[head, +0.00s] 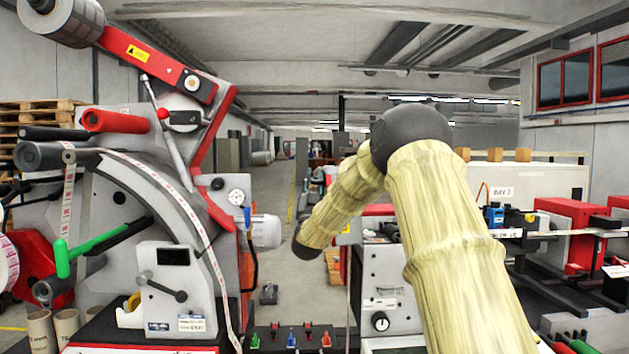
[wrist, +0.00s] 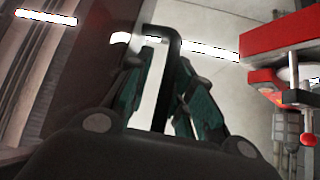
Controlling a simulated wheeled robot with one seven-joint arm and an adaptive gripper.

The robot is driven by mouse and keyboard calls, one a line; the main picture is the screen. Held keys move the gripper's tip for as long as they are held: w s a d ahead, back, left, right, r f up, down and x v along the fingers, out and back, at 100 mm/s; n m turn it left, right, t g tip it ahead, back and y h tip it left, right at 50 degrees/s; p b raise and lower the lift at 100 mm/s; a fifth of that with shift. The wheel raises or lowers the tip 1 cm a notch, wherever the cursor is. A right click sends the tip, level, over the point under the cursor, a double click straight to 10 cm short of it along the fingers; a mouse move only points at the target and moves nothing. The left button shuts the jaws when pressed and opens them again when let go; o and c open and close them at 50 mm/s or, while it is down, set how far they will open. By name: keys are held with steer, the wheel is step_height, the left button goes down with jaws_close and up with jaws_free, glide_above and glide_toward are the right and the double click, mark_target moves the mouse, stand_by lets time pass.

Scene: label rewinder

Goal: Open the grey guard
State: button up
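A pale grey box-like cover (head: 172,290) with a black lever (head: 165,287) is on the front of the left machine; I cannot tell for sure that it is the guard. In the wrist view my gripper (wrist: 168,62) has its two dark green fingers apart. A bent black bar (wrist: 174,45) shows between the fingers, with a pale gap between it and the left finger. I cannot tell what the bar belongs to or whether it touches the right finger. In the head view the gripper cannot be made out past my arm.
The grey and red left machine (head: 120,190) has a green handle (head: 88,245) and a red roller (head: 115,121) sticking out. My arm hides part of the right machine (head: 385,290). Open aisle floor lies between them. A red part (wrist: 285,40) stands close on the right in the wrist view.

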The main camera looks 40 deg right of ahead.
steer(key=v, duration=1.1)
steer(key=shift+s+d+f, duration=0.1)
steer(key=shift+d+f, duration=0.05)
steer(key=s+d+b+v, duration=0.1)
steer(key=b+v, duration=0.7)
steer(key=v, duration=0.4)
steer(key=shift+f+b, duration=0.2)
steer(key=shift+b, duration=0.2)
stand_by(0.8)
steer(key=shift+s+d+b, duration=0.1)
steer(key=shift+b, duration=0.2)
stand_by(0.6)
